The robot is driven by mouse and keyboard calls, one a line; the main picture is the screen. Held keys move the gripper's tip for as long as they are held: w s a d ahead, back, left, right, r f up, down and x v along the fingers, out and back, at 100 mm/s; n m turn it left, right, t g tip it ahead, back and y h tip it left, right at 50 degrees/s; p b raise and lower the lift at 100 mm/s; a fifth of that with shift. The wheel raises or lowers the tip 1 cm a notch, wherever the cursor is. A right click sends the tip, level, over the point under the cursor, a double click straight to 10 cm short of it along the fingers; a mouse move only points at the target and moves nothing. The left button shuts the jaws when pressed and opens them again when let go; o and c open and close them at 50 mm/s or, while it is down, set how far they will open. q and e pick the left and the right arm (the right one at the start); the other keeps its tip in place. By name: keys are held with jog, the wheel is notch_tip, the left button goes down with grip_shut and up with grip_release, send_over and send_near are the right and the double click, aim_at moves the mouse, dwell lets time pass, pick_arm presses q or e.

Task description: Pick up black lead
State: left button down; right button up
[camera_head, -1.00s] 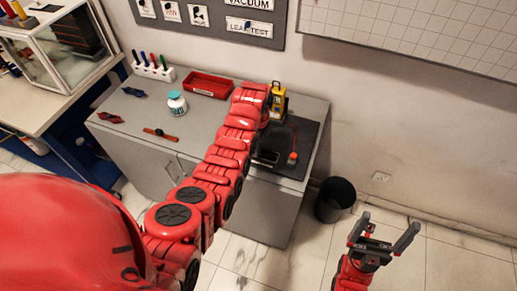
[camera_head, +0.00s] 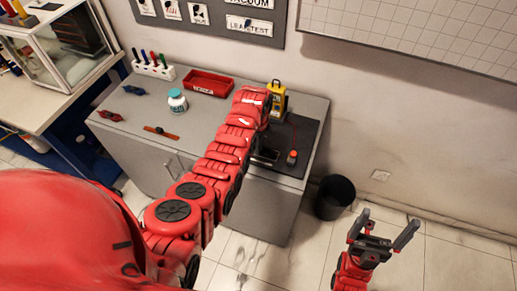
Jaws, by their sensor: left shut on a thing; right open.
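My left arm reaches over the grey cabinet top, and its wrist bends down beside the yellow meter (camera_head: 277,98). My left gripper (camera_head: 265,156) is mostly hidden by the arm, low over the black mat (camera_head: 305,135). It is shut on a small dark thing, seemingly the black lead, which hardly shows against the mat. A thin red lead (camera_head: 295,135) runs down the mat to an orange and grey piece (camera_head: 292,157), right of the gripper. My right gripper (camera_head: 385,222) is open and empty over the floor, right of the cabinet.
A black bin (camera_head: 335,197) stands on the floor by the wall.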

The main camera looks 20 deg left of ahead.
pick_arm(q)
jog(key=shift+r, duration=0.1)
jog(key=shift+r+b, duration=0.65)
jog(key=shift+s+d+r+b, duration=0.1)
jog(key=shift+d+r+b, duration=0.05)
jog(key=shift+r, duration=0.4)
jog(key=shift+s+d+r+b, duration=0.1)
jog(key=shift+r+b, duration=0.05)
jog(key=shift+r, duration=0.35)
jog(key=shift+s+d+r+p, duration=0.3)
jog(key=shift+s+d+p, duration=0.2)
jog(key=shift+s, duration=0.1)
jog(key=shift+s+d+r+p, duration=0.25)
jog(key=shift+s+d+p, duration=0.1)
jog(key=shift+s+p, duration=0.15)
jog(key=s+p, duration=0.1)
jog(key=s+d+p, duration=0.1)
jog(key=p, duration=0.1)
jog(key=s+d+p, duration=0.1)
jog(key=shift+s+d+r, duration=0.25)
jog(key=shift+r, duration=0.05)
jog(key=s+d+p, duration=0.4)
jog(key=s+d, duration=0.1)
jog(key=s, duration=0.1)
jog(key=shift+s+f, duration=0.15)
jog(key=shift+s, duration=0.2)
jog(key=shift+w+a, duration=0.1)
jog(key=shift+w, duration=0.05)
